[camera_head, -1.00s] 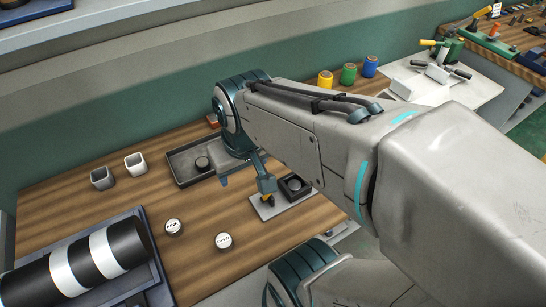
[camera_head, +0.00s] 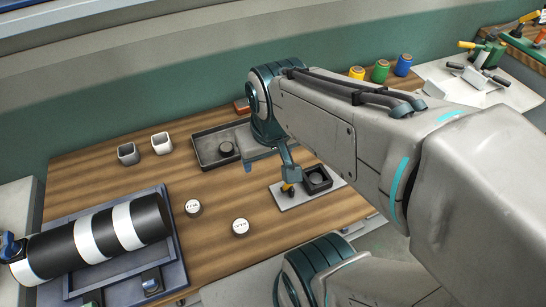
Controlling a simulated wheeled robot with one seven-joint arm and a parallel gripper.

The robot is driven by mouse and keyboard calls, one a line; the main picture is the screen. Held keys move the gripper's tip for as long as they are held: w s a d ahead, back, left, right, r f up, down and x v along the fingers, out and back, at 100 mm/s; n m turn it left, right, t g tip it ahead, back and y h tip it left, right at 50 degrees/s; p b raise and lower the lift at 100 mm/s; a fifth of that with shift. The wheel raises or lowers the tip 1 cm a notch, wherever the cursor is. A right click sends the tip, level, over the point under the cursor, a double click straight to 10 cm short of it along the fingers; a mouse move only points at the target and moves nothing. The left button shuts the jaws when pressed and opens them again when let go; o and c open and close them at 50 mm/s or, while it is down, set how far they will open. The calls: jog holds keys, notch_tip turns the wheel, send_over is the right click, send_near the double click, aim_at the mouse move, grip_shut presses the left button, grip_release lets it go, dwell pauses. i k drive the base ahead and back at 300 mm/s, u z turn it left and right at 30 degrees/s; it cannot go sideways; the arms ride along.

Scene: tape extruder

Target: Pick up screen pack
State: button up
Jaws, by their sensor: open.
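I cannot tell for certain which thing is the screen pack. A plain black round piece (camera_head: 226,148) sits in a shallow dark tray (camera_head: 207,163). My gripper (camera_head: 269,171) is open, over the bench just right of the tray. One teal finger shows by the tray's right end, the other near a grey plate. The arm hides part of the gripper, and I see nothing held.
A grey plate (camera_head: 299,197) bears a black square block (camera_head: 318,180) and a small yellow-tipped part. Two open square cups (camera_head: 128,154) stand at the back left. A black-and-white striped cylinder (camera_head: 97,238) lies in a blue-grey cradle. Bench between cups and lettered pieces is clear.

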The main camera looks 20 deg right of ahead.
aim_at(241, 226)
jog(key=z, duration=0.05)
jog(key=k, duration=0.5)
jog(key=u, duration=1.9)
jog(key=k, duration=1.15)
jog(key=z, duration=1.15)
jog(key=i, duration=1)
jog(key=z, duration=0.05)
